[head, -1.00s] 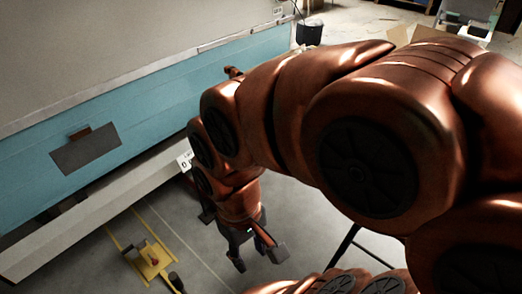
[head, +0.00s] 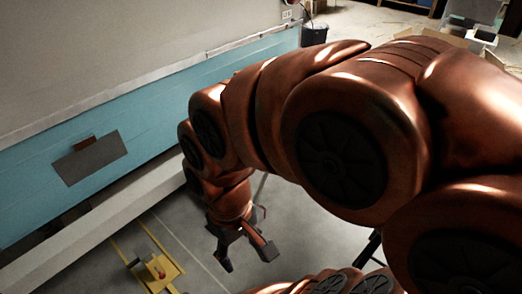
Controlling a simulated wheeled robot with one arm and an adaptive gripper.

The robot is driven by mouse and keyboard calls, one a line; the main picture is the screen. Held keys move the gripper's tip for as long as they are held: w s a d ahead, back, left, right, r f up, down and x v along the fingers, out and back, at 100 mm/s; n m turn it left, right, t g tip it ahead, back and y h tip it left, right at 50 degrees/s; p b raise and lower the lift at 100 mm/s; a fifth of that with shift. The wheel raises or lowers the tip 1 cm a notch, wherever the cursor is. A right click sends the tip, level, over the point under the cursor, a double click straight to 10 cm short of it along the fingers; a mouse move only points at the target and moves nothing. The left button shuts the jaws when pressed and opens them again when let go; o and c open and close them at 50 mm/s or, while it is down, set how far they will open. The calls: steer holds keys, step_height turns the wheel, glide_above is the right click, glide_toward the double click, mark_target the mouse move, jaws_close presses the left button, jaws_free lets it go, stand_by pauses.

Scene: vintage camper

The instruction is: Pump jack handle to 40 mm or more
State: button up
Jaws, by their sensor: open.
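The yellow jack (head: 160,271) stands on the grey floor beside the camper's lower edge, at the bottom left of the head view. A small red part shows in its middle. Its handle is not clearly seen; the near end of the jack runs toward the picture's lower edge. My gripper (head: 246,256) points down with its two dark fingers spread apart. It is empty, to the right of the jack in the picture and apart from it. The camper (head: 150,105) has a teal band and a pale lower sill. My arm hides part of its side.
A dark grey plate (head: 90,160) is on the teal band. A black bin (head: 315,32) stands far back by the wall, and boxes (head: 470,35) are at the top right. Bare floor (head: 185,225) lies between my gripper and the jack, crossed by a pale line.

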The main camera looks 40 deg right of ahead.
steer(key=w+d+f+m+t+h+b, duration=0.1)
steer(key=w+d+f+m+t+b, duration=0.1)
steer(key=w+d+f+t+b, duration=0.55)
steer(key=w+d+f+m+t+h+b, duration=0.1)
steer(key=w+d+f+m+t+b, duration=0.1)
steer(key=w+d+f+b, duration=1.05)
steer(key=w+d+f+m+t+h+b, duration=0.1)
steer(key=w+d+f+t+h+b, duration=0.15)
steer(key=d+b, duration=0.45)
steer(key=w+d+f+m+t+h+b, duration=0.2)
steer(key=d+f+h+b, duration=0.1)
steer(key=d+b, duration=0.35)
steer(key=w+d+f+m+t+h+b, duration=0.1)
steer(key=w+d+f+t+h+b, duration=0.15)
steer(key=d+b, duration=0.5)
steer(key=shift+w+a+b+x, duration=0.15)
steer(key=shift+b+x, duration=0.25)
steer(key=shift+x, duration=0.7)
steer(key=shift+w+a+b+x, duration=0.1)
steer(key=shift+b+x, duration=0.35)
steer(key=shift+x, duration=0.65)
steer(key=shift+a+b+x, duration=0.15)
steer(key=shift+b+x, duration=0.25)
steer(key=shift+x, duration=0.65)
steer(key=shift+w+d+r, duration=0.1)
steer(key=shift+w+d, duration=0.15)
steer(key=shift+w, duration=0.2)
jaws_close()
